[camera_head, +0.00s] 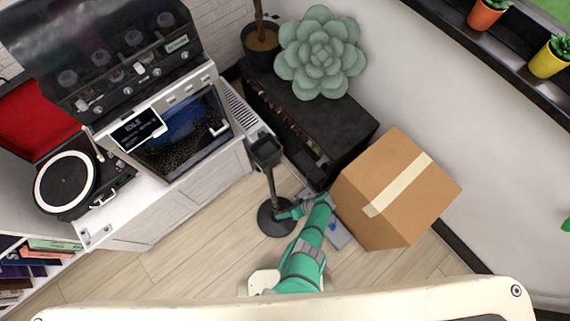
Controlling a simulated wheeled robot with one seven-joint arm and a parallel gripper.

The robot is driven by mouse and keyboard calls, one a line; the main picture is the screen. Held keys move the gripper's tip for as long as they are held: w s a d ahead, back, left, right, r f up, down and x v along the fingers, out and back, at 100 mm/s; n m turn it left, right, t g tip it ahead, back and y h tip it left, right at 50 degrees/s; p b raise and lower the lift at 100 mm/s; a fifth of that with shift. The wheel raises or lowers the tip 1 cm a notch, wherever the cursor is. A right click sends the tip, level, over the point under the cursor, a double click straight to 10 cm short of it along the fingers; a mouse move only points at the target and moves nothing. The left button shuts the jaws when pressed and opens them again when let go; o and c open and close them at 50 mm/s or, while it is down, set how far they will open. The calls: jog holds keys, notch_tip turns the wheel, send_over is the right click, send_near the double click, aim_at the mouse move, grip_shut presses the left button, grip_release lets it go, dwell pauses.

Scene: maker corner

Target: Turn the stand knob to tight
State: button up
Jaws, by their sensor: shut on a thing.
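A dark floor stand (270,185) has a slim pole, a round black base and a black holder (264,150) at its top. It stands on the wooden floor in front of the white cabinet. My green arm reaches up from the bottom of the picture, and my gripper (283,214) is at the lower part of the pole, just above the base. It is shut on the stand's knob, which is too small and too covered by the gripper to make out. Whether the knob sits loose or tight cannot be seen.
A cardboard box (395,190) stands close to the right of my arm. A black cabinet (310,120) with a large succulent (320,52) is behind. A machine with a screen (183,125) and a turntable (65,187) are at left. Floor is clear at lower left.

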jog(key=shift+w+d+g+y, duration=0.15)
jog(key=shift+w+g+y, duration=0.15)
jog(key=shift+y, duration=0.1)
dwell(0.8)
jog(key=o, duration=1)
jog(key=shift+o, duration=0.2)
jog(key=shift+s, duration=0.15)
jog(key=v, duration=1)
jog(key=shift+d+r, duration=0.25)
jog(key=shift+r, duration=0.05)
